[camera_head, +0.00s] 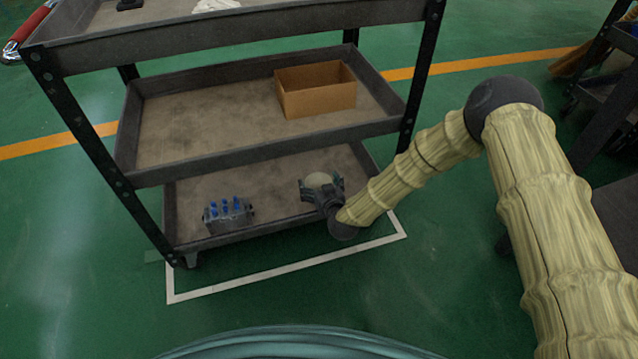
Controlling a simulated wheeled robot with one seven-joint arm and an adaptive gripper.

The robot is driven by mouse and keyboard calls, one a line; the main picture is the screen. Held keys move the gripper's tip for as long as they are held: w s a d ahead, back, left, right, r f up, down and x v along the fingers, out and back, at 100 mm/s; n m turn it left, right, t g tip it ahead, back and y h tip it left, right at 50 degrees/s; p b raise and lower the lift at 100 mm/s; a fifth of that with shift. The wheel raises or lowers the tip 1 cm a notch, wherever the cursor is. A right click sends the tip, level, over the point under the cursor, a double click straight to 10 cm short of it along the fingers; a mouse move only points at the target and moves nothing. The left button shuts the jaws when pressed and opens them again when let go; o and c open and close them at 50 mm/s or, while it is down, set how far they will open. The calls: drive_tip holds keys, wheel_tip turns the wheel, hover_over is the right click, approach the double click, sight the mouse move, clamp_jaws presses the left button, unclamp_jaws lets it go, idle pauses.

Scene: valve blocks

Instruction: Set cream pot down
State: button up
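The cream pot (318,180) is at the bottom shelf (275,202) of the dark cart, right of its middle. Only its pale rounded top shows clearly. My gripper (321,186) reaches in from the right, with its dark fingers close around both sides of the pot. The fingers look shut on it. The pot's lower part is hidden by the gripper, so I cannot tell whether its base touches the shelf.
A grey valve block (229,215) with several blue caps stands left on the bottom shelf. An open cardboard box (316,92) sits on the middle shelf (200,118), above and behind my gripper. The bottom shelf is bare between valve block and pot. A cart post (424,75) stands near my arm.

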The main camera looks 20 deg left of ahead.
drive_tip(key=shift+r, duration=0.15)
drive_tip(key=shift+s+d+r, duration=0.1)
drive_tip(key=shift+s+r, duration=0.05)
drive_tip(key=p+v, duration=0.5)
drive_tip(key=v, duration=0.5)
drive_tip(key=shift+s+d+r, duration=0.1)
drive_tip(key=shift+d+r, duration=0.05)
drive_tip(key=shift+s+d+p, duration=0.35)
drive_tip(key=shift+s+p, duration=0.05)
drive_tip(key=shift+s, duration=0.1)
